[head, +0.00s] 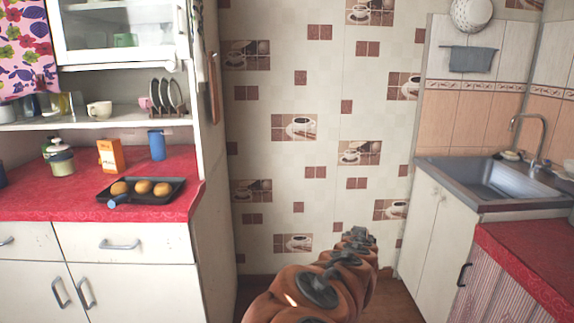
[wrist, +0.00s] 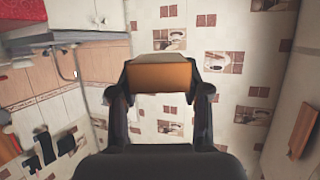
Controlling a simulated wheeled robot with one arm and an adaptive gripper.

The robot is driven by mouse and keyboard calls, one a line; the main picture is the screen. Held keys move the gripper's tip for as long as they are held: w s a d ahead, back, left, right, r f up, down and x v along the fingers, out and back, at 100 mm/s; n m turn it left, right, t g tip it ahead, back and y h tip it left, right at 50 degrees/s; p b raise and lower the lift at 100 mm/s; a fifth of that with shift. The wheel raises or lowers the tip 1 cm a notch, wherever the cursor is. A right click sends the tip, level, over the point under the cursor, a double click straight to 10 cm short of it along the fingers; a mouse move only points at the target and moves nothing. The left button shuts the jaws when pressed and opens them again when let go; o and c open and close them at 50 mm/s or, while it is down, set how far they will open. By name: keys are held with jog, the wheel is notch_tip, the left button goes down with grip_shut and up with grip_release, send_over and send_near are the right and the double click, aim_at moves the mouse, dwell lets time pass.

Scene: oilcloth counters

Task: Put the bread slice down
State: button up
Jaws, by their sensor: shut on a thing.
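The bread slice (wrist: 162,77) shows in the wrist view as a brown-orange block with a pale top edge. My gripper (wrist: 161,92) is shut on it, with one dark finger on each side. In the head view my arm reaches forward at the lower middle, and its far end (head: 358,236) is in front of the tiled wall, between the two counters. The slice cannot be made out in the head view; my own arm seems to hide it.
A sink (head: 495,184) and another red counter (head: 535,255) are at right. Floor shows between the cabinets.

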notch_tip(320, 180, up, 15)
jog(key=p, duration=1.4)
jog(key=shift+r, duration=0.15)
jog(key=shift+d, duration=0.1)
jog(key=s+d+f+m+g+h+b, duration=0.15)
jog(key=d+f+b, duration=0.3)
jog(key=d, duration=0.55)
jog(key=s+d+f+m+g+h+b, duration=0.1)
jog(key=d+f+m+g+h+b, duration=0.3)
jog(key=d, duration=0.6)
jog(key=s+d+f+m+t+h+b, duration=0.1)
jog(key=d+f+m+b, duration=0.15)
jog(key=d+f, duration=0.55)
jog(key=s+d+f+m+g+h+b, duration=0.1)
jog(key=s+d+m+g+b, duration=0.1)
jog(key=s+d, duration=0.4)
jog(key=s+d+f+m+g+h+b, duration=0.1)
jog(key=s+d+f+m+g+b, duration=0.1)
jog(key=d, duration=1)
jog(key=s+d+f+m+g+h+b, duration=0.1)
jog(key=s+d+g+b, duration=0.3)
jog(key=s+d, duration=0.5)
jog(key=shift+s+d+f+m+b, duration=0.2)
jog(key=shift+s+f+m+b, duration=0.15)
jog(key=shift+m+b, duration=0.25)
